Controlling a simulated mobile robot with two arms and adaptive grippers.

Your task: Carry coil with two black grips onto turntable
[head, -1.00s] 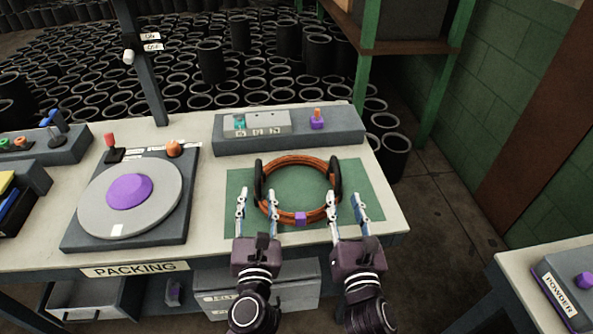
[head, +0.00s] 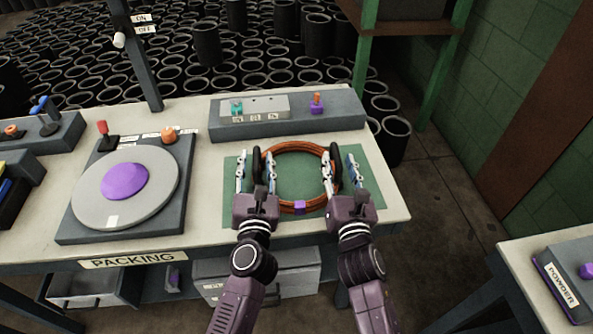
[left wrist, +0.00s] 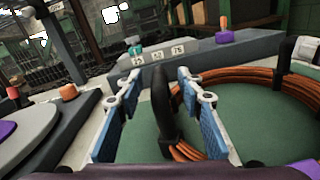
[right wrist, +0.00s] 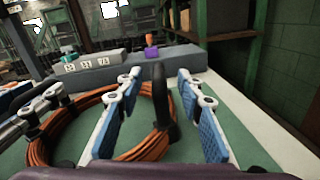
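The orange-brown coil (head: 293,148) lies on a green mat (head: 231,207), with a purple tag at its front and a black grip on each side. My left gripper (head: 255,172) is open, its fingers on either side of the left black grip (left wrist: 163,105). My right gripper (head: 340,172) is open, its fingers on either side of the right black grip (right wrist: 160,100). Gaps show between the fingers and the grips in both wrist views. The turntable (head: 90,207), a grey disc with a purple centre, stands at the left on a dark base and is empty.
A grey console (head: 345,107) with a teal and a purple-orange part stands behind the mat. A red lever (head: 103,130) and an orange knob (head: 168,134) stand behind the turntable. Bare tabletop (head: 205,175) lies between turntable and mat. A powder box (head: 560,285) is at far right.

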